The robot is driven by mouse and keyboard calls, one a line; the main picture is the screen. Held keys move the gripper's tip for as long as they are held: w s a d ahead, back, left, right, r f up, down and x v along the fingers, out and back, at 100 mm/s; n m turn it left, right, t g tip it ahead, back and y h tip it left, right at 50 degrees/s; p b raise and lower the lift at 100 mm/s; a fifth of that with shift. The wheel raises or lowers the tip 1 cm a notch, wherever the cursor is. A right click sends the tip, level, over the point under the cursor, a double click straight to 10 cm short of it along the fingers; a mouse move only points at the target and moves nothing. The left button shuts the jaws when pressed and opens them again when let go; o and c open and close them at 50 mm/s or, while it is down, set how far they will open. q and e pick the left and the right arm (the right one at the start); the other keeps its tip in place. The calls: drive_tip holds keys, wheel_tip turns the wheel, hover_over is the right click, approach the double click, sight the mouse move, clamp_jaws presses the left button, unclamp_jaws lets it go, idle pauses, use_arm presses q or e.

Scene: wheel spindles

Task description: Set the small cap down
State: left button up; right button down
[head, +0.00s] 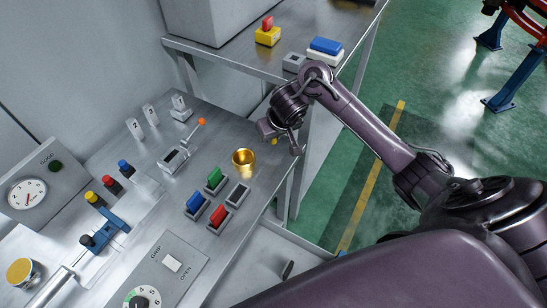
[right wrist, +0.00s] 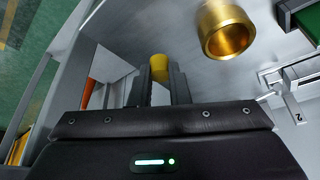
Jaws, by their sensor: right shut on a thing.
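The small cap is a yellow round piece (right wrist: 158,66) between the fingertips of my right gripper (right wrist: 158,78) in the right wrist view. In the head view only a small bit of yellow (head: 274,141) shows at my right gripper (head: 270,134). The gripper is shut on the cap, above or near the right edge of the grey bench (head: 255,190). I cannot tell whether the cap touches the bench. A hollow brass cup (head: 243,160) stands on the bench just left of the gripper; it also shows in the right wrist view (right wrist: 228,32). My left gripper is not in view.
Green, blue and red blocks (head: 215,178) sit in small grey trays in front of the cup, with one empty tray (head: 238,194). An orange-tipped lever switch (head: 175,158) stands to the left. A higher shelf (head: 235,58) is behind. Green floor lies right of the bench.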

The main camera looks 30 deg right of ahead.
sight(272, 153)
drive_tip(key=shift+f, duration=0.9)
wheel_tip(272, 153, down, 4)
drive_tip(key=shift+r+b, duration=0.2)
drive_tip(key=shift+b, duration=0.8)
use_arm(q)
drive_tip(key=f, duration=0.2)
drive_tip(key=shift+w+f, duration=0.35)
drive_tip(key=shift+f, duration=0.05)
use_arm(e)
drive_tip(key=shift+f, duration=0.35)
drive_tip(key=shift+f, duration=0.15)
drive_tip(key=c, duration=1.4)
unclamp_jaws()
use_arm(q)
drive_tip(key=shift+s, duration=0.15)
use_arm(e)
drive_tip(key=shift+o, duration=0.2)
